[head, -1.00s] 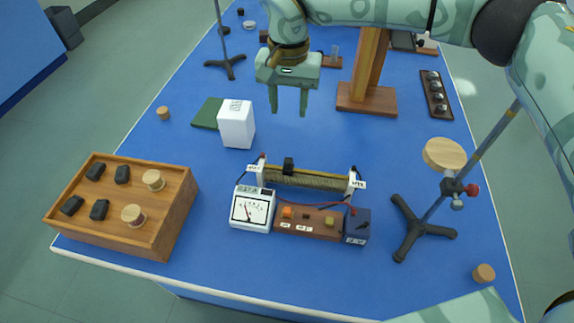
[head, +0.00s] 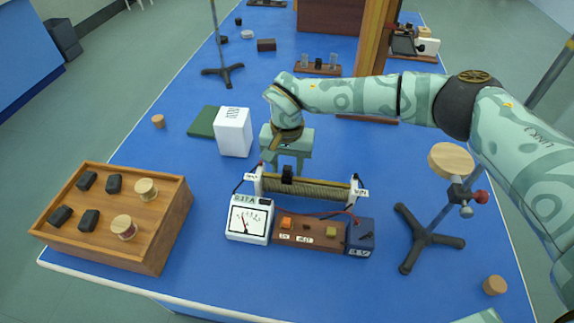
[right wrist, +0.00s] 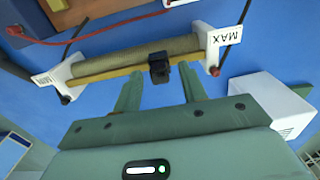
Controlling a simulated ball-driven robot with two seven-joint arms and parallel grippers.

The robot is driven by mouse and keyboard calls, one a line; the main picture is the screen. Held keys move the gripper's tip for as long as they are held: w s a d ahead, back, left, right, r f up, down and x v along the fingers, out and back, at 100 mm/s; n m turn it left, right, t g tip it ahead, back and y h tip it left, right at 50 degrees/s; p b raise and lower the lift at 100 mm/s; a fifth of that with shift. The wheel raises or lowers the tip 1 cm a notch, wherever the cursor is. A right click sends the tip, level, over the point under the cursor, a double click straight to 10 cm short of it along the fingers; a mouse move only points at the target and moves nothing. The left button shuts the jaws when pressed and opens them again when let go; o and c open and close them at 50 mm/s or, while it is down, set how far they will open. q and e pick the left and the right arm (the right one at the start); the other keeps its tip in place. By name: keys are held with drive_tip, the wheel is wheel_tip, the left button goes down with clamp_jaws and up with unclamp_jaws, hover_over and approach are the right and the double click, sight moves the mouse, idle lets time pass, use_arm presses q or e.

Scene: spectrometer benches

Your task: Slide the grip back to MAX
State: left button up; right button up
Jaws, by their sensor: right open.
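The rheostat (head: 320,189) has a wound tube and brass rod between white end blocks. Its black sliding grip (head: 287,174) sits nearer the left end in the head view. In the right wrist view the grip (right wrist: 160,68) is on the rod, with the MAX end block (right wrist: 222,40) to its right and the MIN end block (right wrist: 55,78) to its left. My right gripper (head: 287,163) is open just behind the rheostat, fingers pointing down. In the wrist view its fingers lie either side of the grip, with gaps; contact is not visible. My left gripper is out of view.
A meter (head: 249,219), switch board (head: 308,234) and dark blue box (head: 360,238) stand in front of the rheostat. A white box (head: 233,132) is behind left, close to my gripper. A wooden tray (head: 150,255) is left; a tripod stand (head: 424,240) is right.

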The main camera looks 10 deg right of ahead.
sight(269, 174)
drive_tip(key=shift+f, duration=0.15)
clamp_jaws()
drive_tip(key=shift+w+a+f+b, duration=0.1)
drive_tip(key=shift+w+a+b, duration=0.05)
drive_tip(key=shift+a+b, duration=0.2)
drive_tip(key=a, duration=0.1)
drive_tip(key=w+a+b, duration=0.1)
drive_tip(key=a+b, duration=0.1)
drive_tip(key=shift+w+a+f, duration=0.1)
drive_tip(key=shift+w+a, duration=0.15)
drive_tip(key=shift+r, duration=0.25)
drive_tip(key=shift+s, duration=0.1)
drive_tip(key=shift+c, duration=1.5)
unclamp_jaws()
drive_tip(key=o, duration=0.3)
drive_tip(key=shift+a, duration=0.2)
